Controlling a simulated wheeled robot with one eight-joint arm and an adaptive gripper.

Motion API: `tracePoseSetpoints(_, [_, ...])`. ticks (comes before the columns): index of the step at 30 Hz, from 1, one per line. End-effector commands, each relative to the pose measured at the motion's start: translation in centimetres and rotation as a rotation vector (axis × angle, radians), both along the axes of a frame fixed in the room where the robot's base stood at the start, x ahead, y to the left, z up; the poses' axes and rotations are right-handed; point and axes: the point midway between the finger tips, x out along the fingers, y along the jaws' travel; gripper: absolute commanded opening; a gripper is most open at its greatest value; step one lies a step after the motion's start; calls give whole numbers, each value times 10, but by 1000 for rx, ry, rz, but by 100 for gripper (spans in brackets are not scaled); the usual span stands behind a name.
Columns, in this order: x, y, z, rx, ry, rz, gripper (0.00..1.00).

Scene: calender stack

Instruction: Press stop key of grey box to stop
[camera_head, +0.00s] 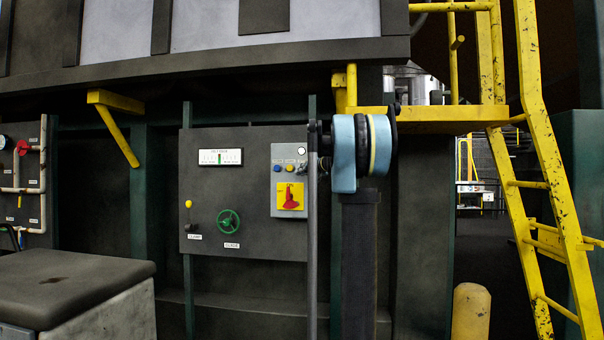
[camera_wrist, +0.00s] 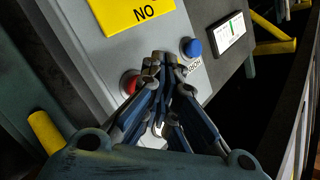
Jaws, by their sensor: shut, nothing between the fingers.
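The grey box (camera_head: 283,152) is mounted on the right side of a dark panel in the head view. A yellow plate with a red switch (camera_head: 291,197) and small buttons show on its face. In the wrist view, the grey box (camera_wrist: 100,55) fills the area ahead, seen rotated. A red button (camera_wrist: 129,80) is just left of my gripper (camera_wrist: 163,58), partly covered by its left finger. A blue button (camera_wrist: 190,47) is just right of the fingertips. My gripper is shut and empty, close to the box face. I cannot tell whether the tips touch it.
The dark panel (camera_head: 205,270) also carries a white gauge (camera_head: 220,157) and a green handwheel (camera_head: 228,221). A yellow ladder (camera_head: 535,230) stands at right. A dark-topped cabinet (camera_head: 70,285) is at lower left. A yellow post (camera_head: 470,312) stands at the bottom right.

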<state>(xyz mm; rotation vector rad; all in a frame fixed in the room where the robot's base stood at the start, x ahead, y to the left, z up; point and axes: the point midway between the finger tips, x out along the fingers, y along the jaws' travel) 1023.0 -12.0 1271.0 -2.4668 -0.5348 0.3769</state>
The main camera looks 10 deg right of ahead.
Motion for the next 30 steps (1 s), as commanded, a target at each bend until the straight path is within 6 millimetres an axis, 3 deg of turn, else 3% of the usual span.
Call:
tracePoseSetpoints(11, [-4,1,0,0,0,0,0])
tracePoseSetpoints(30, [-47,16,0,0,0,0,0])
